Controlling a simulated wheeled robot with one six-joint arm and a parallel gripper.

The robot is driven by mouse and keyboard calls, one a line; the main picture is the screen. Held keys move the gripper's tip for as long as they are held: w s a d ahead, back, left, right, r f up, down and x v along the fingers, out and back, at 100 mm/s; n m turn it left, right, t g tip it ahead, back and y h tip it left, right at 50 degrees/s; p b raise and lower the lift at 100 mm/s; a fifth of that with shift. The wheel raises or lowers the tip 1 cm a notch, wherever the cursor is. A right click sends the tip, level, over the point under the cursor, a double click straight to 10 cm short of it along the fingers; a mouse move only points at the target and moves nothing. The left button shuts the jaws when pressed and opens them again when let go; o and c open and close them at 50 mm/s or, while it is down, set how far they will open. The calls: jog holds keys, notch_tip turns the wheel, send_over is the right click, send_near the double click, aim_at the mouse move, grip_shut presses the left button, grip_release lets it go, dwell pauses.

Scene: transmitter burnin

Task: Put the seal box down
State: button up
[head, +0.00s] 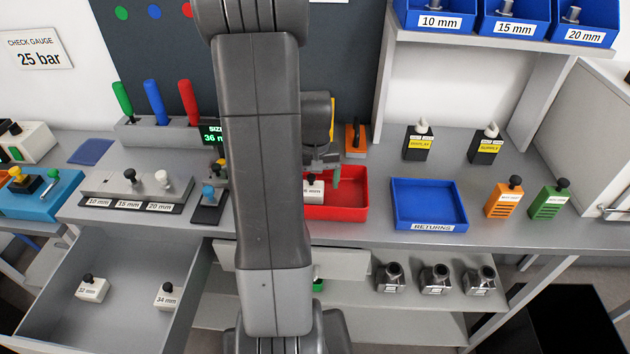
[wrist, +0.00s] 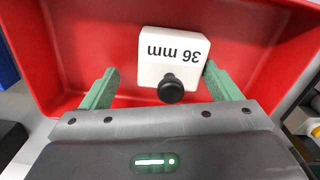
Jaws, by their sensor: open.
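The seal box (wrist: 172,62) is a white block marked 36 mm with a black knob on top. It sits in the red tray (wrist: 85,60), its label upside down in the wrist view. My gripper (wrist: 161,70) is open with a green finger on either side of the box. The right finger is close against the box's side, and a gap shows at the left finger. In the head view the box (head: 313,190) shows partly in the red tray (head: 350,208), and my arm hides the tray's left part.
A blue RETURNS tray (head: 428,205) stands empty right of the red tray. Orange (head: 504,200) and green (head: 549,202) blocks stand further right. An open drawer (head: 125,290) at lower left holds two white boxes. A gauge rack (head: 128,190) is left of my arm.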

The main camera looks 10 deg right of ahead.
notch_tip(320, 180, up, 12)
jog(key=shift+r, duration=0.1)
dwell(1.7)
